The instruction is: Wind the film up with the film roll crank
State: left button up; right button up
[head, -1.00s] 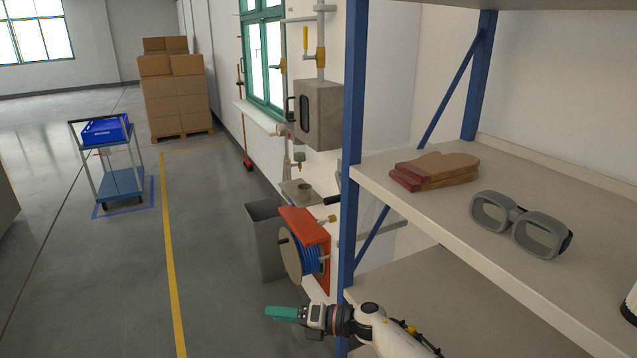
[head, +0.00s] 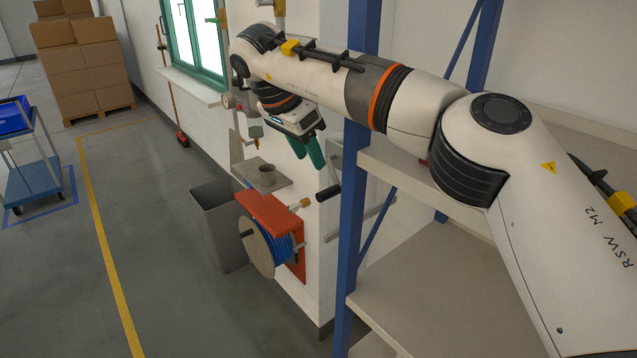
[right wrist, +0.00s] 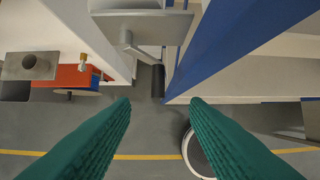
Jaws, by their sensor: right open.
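A crank with a black handle (head: 328,193) sticks out beside the blue shelf post, below my right gripper. The right wrist view shows its black grip (right wrist: 158,83) and grey metal arm (right wrist: 140,46). My right gripper (head: 311,160) is open, its two green fingers pointing down toward the crank. In the right wrist view the grip appears beyond and between the fingertips (right wrist: 158,105), apart from both. I cannot clearly make out the film. My left gripper is not in view.
A red hose reel (head: 272,213) with blue hose and a grey bin (head: 217,225) stand left of the crank. A metal ledge with a cup (head: 266,173) sits above the reel. The blue shelf post (head: 352,230) stands close on the right.

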aim_at(324, 191)
jog(key=p+x, duration=0.1)
jog(key=x, duration=0.8)
jog(key=shift+w+a+f+p, duration=0.1)
jog(key=shift+p, duration=0.3)
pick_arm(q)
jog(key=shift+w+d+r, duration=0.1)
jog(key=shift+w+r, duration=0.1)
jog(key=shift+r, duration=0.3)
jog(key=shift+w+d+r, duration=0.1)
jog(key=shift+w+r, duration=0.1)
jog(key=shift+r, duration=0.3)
pick_arm(e)
jog(key=shift+f, duration=0.4)
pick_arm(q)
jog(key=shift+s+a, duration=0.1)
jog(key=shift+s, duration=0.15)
pick_arm(e)
grip_shut()
